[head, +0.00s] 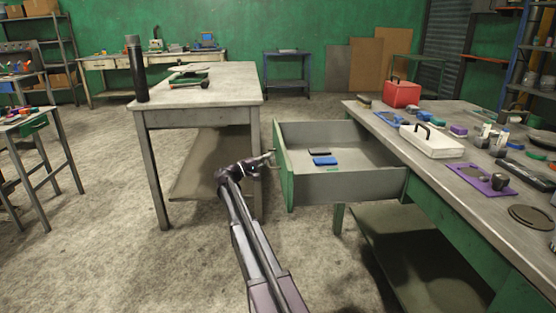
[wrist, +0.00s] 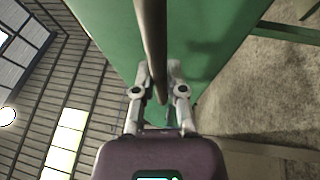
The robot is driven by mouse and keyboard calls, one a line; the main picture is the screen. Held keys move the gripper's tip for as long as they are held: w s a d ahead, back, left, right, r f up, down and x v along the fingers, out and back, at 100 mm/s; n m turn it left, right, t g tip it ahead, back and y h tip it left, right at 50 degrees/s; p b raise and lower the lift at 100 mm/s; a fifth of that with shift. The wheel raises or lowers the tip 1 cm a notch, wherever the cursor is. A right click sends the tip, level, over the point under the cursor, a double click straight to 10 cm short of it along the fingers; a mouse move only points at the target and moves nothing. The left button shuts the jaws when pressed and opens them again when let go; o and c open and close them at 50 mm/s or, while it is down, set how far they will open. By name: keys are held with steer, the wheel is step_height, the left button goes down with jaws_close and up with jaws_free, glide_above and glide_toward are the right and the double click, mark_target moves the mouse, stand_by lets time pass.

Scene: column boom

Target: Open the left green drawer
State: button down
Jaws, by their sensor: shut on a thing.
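A drawer with a green front (head: 284,168) and grey sides is pulled far out from the workbench on the right. Its inside is visible and holds a blue block (head: 325,161) and a few small dark and green items. My gripper (head: 268,156) is at the outer face of the green front. In the wrist view, the fingers (wrist: 160,88) are shut on the drawer's bar handle (wrist: 151,35), which runs in front of the green panel (wrist: 205,35). The handle is too small to make out clearly in the head view.
The right workbench (head: 388,128) carries a red box (head: 401,93), a white case (head: 432,141) and several tools. A grey table (head: 225,82) stands close behind my gripper, with a dark cylinder (head: 137,68) on it. Floor (head: 110,260) is clear at the front left.

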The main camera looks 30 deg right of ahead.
steer(key=shift+w+a, duration=0.15)
steer(key=shift+a, duration=0.15)
steer(key=c, duration=0.7)
jaws_free()
